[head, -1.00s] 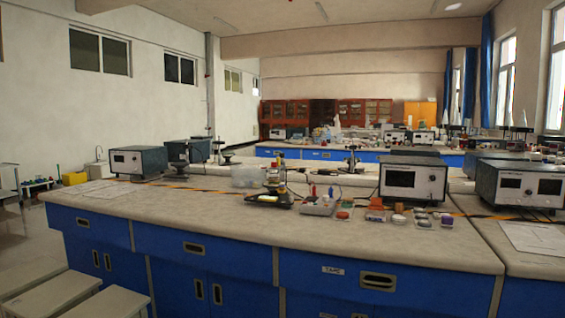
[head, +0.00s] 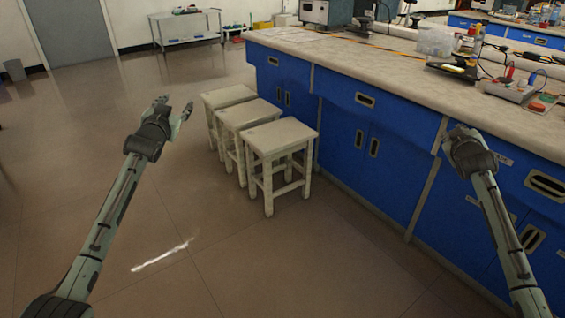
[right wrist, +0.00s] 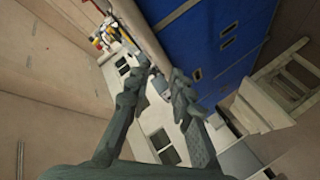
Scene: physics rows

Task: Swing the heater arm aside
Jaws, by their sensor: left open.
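My left gripper (head: 175,105) is open and empty, held over the bare floor left of the stools in the head view. My right gripper (head: 462,138) is in front of the blue bench drawers, below the worktop edge. In the right wrist view its fingers (right wrist: 160,72) are spread apart with nothing between them. I cannot pick out a heater arm for certain. A small black-based apparatus (head: 453,70) stands on the worktop at the upper right, and dark stands show farther back. Neither gripper touches any of these.
The long blue bench (head: 345,135) with a pale worktop (head: 385,75) runs along the right. A tray of small items (head: 508,90) and a clear box (head: 436,42) sit on top. The floor at left is free.

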